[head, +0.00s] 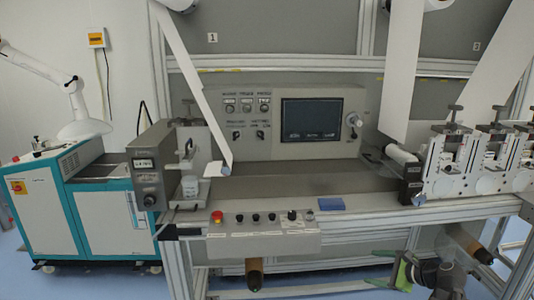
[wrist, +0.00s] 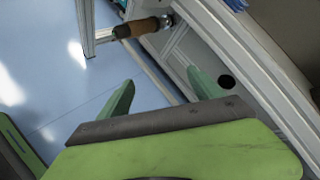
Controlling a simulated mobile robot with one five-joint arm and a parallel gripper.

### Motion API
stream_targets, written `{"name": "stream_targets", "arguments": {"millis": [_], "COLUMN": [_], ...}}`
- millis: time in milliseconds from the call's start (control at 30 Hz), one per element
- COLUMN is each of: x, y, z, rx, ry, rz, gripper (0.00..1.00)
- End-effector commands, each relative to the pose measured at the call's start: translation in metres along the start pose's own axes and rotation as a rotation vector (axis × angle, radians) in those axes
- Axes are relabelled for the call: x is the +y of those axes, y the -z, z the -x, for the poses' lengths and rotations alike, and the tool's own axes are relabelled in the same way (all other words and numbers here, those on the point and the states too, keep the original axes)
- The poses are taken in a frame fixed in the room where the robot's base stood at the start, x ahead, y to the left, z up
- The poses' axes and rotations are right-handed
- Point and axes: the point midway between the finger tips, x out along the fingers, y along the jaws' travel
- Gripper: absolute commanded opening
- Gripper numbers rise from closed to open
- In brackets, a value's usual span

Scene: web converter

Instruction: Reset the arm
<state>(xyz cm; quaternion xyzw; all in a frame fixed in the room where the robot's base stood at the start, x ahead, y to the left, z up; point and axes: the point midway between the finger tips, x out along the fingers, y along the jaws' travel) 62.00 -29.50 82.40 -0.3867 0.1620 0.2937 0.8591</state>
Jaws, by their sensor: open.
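My gripper (head: 392,264) is low at the right of the head view, in front of the machine frame and below the level of its work surface. Its green parts point to the left there, and the dark wrist behind it partly hides them. In the wrist view, the two green fingers of my gripper (wrist: 162,88) stand well apart with nothing between them. Blue floor and a metal rail show beyond them.
The machine's aluminium frame (wrist: 255,65) runs close along the right of the wrist view. A brown-sleeved roller (wrist: 137,27) sticks out ahead of the fingers. A button panel (head: 263,245) juts from the machine front. Open blue floor (wrist: 45,65) lies to the left.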

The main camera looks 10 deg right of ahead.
Motion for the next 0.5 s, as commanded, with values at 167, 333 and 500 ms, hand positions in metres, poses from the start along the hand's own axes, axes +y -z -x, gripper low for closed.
{"name": "stream_targets", "arguments": {"millis": [167, 333, 500], "x": [0.106, 0.184, 0.230], "y": [-0.070, -0.109, -0.134], "z": [-0.094, -0.129, -0.138], "rx": [0.014, -0.034, -0.100], "ry": [-0.428, -0.766, -1.010], "rz": [0.601, 1.109, 1.479], "gripper": [0.75, 0.75, 0.75]}}
